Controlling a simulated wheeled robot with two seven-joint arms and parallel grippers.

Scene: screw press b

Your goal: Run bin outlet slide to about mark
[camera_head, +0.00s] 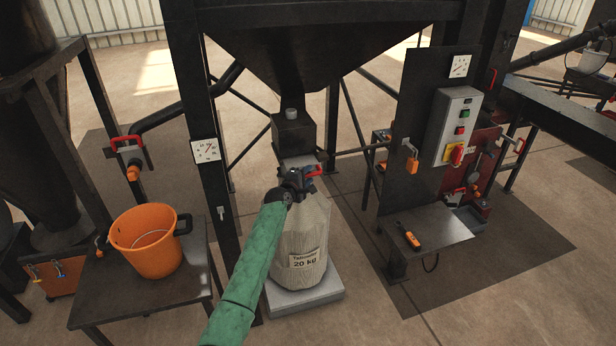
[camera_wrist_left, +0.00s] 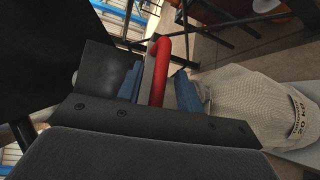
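The bin outlet (camera_head: 293,133) is a dark box under the hopper, with a pale slide plate (camera_head: 299,160) at its lower end. The slide's red handle (camera_head: 314,171) sticks out at the right. My left gripper (camera_head: 302,177) is at the handle, above the sack. In the left wrist view the red handle (camera_wrist_left: 159,75) stands between two blue finger pads, which are apart with a narrow gap showing beside the handle. No firm grip shows. I cannot read any mark on the slide. My right gripper is not in view.
A sack (camera_head: 308,240) labelled 20 kg stands on a pale platform (camera_head: 305,300) below the outlet. A dial (camera_head: 206,150) is on the left post. An orange bucket (camera_head: 147,243) is on the left table. A control box (camera_head: 456,122) and small shelf (camera_head: 432,228) stand right.

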